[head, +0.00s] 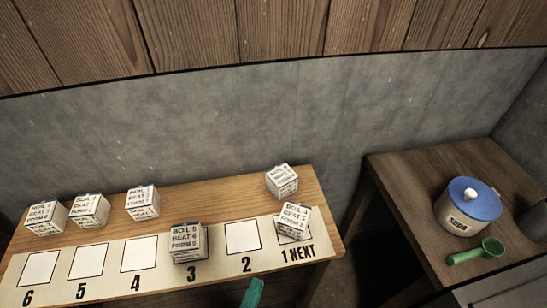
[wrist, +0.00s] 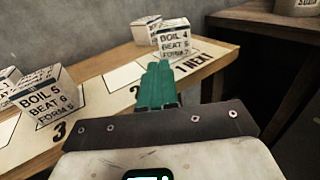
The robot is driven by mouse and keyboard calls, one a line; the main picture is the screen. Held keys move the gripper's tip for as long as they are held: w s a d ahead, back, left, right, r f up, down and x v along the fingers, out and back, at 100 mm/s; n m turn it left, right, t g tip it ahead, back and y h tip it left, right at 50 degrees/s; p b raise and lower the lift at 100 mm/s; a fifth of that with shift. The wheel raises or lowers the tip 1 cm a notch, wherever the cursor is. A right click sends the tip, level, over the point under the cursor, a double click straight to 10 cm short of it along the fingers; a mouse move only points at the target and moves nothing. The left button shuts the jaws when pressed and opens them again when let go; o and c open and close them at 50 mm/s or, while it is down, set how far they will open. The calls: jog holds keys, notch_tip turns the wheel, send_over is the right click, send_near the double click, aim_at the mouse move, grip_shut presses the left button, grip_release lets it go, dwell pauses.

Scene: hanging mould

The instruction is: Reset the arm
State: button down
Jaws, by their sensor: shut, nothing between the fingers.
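My gripper (head: 254,292) shows its green fingers at the bottom edge of the head view, in front of the bench near square 2. In the wrist view the green fingers (wrist: 157,85) are together with nothing between them. They point toward the square 1 end of the bench. Most of my arm is out of the head view.
A wooden bench (head: 225,200) bears a numbered strip (head: 64,274). Printed cubes stand on square 3 (head: 186,246) and square 1 (head: 293,220); several others (head: 142,202) stand behind. A side table (head: 400,175) holds a blue-lidded soda jar (head: 466,212) and green scoop (head: 478,252).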

jog(key=shift+d, duration=0.1)
jog(key=d+f+m+g+h, duration=0.25)
jog(key=d+m+g, duration=0.35)
jog(key=d+m, duration=0.5)
jog(key=d+f+m+g+h, duration=0.1)
jog(key=d+f+m+g, duration=0.4)
jog(key=d, duration=1)
jog(key=s+d+r+m+g+y, duration=0.1)
jog(key=s+d+m+g+y, duration=0.1)
jog(key=s+m, duration=0.4)
jog(key=s+d+r+m+g+y, duration=0.2)
jog(key=s+m+y, duration=0.4)
jog(key=m, duration=0.5)
jog(key=d+g, duration=0.1)
jog(key=d, duration=0.1)
jog(key=shift+s+d, duration=0.3)
jog(key=shift+d, duration=0.05)
